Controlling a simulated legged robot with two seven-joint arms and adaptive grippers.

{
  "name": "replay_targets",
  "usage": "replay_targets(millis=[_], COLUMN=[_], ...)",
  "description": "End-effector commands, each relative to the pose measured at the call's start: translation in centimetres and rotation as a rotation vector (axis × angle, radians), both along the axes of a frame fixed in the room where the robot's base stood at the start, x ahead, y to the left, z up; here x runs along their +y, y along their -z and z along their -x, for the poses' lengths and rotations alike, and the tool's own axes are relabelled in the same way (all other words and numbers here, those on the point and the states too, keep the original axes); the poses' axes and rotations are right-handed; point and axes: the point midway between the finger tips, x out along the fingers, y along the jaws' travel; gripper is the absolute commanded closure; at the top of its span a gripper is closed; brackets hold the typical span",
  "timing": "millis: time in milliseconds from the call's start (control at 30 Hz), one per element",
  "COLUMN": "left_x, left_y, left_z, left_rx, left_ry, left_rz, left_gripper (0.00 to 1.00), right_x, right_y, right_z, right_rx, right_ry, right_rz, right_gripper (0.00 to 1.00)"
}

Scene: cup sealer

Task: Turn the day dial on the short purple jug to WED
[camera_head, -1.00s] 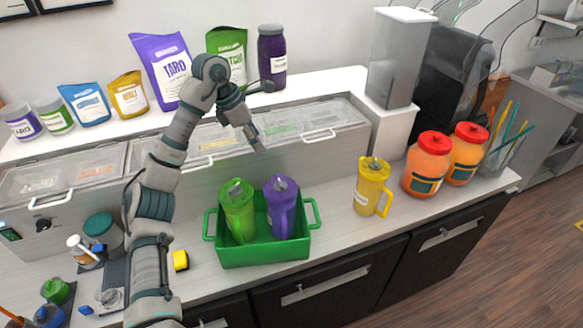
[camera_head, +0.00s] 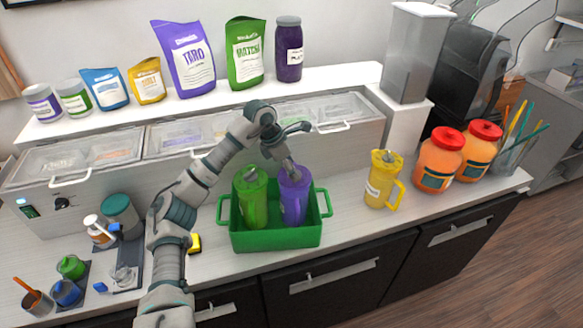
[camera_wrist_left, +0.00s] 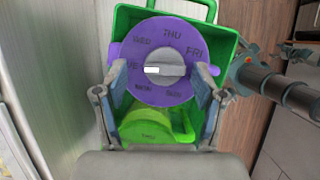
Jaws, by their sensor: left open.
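The purple jug (camera_head: 293,205) stands in the right part of the green tray (camera_head: 275,239). Its round lid (camera_wrist_left: 140,57) faces the left wrist camera, with day names around the rim: THU at the top, FRI at right, WED at upper left. The grey dial (camera_wrist_left: 168,70) in its middle has a white mark on its left side, toward a partly visible label that seems to be TUE. My left gripper (camera_head: 290,170) is over the lid; in the wrist view its open fingers (camera_wrist_left: 157,80) lie on either side of the dial. I cannot tell whether they touch the jug.
A green jug (camera_head: 252,205) stands close left of the purple one, in the same tray. A yellow jug (camera_head: 380,180) stands to the right on the counter. The ingredient bins (camera_head: 185,137) are behind. Some counter between tray and yellow jug is clear.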

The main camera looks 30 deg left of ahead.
Motion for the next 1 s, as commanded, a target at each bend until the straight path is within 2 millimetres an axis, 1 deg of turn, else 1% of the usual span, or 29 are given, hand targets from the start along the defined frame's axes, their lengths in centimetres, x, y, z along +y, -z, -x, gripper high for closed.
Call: replay_targets(millis=[33,100,167,267,367,400,467,500,533,767,1000], left_x=[-0.2,-0.3,-0.4,-0.4,-0.3,-0.2,-0.2,-0.1,-0.1,0.0,0.1], left_y=[0.1,0.1,0.1,0.1,0.1,0.1,0.1,0.2,0.2,0.2,-0.1], left_z=[-0.1,-0.1,-0.1,0.0,0.0,0.0,0.0,-0.1,-0.1,-0.1,-0.1], left_rx=[0.000,0.000,0.000,-0.001,0.000,-0.001,0.000,0.000,0.000,0.002,0.003], left_ry=[0.001,0.001,0.001,0.001,0.001,0.001,0.001,0.001,0.001,0.012,0.101], left_rz=[0.000,-0.002,-0.002,-0.003,-0.002,-0.001,0.000,0.000,0.000,-0.001,-0.002], left_gripper=[0.30,0.30,0.30,0.30,0.53,0.63,0.78,0.88,0.91,0.90,0.90], right_x=[-0.1,-0.1,-0.1,-0.1,-0.2,-0.2,-0.3,-0.3,-0.4,-0.4,-0.4], right_y=[0.0,0.0,0.1,0.1,0.1,0.0,0.0,0.0,0.0,-0.2,-1.7], right_z=[0.8,1.6,1.8,1.7,1.3,1.2,1.0,0.8,0.8,0.7,0.5], right_rx=[0.011,0.022,0.027,0.025,0.020,0.018,0.014,0.013,0.012,0.010,0.007], right_ry=[0.000,0.000,0.000,0.000,0.000,0.000,0.000,0.000,0.000,-0.001,-0.001], right_rz=[0.001,0.002,0.003,0.002,0.003,0.004,0.004,0.005,0.005,0.005,0.005], right_gripper=[0.21,0.21,0.21,0.21,0.21,0.21,0.21,0.21,0.21,0.21,0.21])
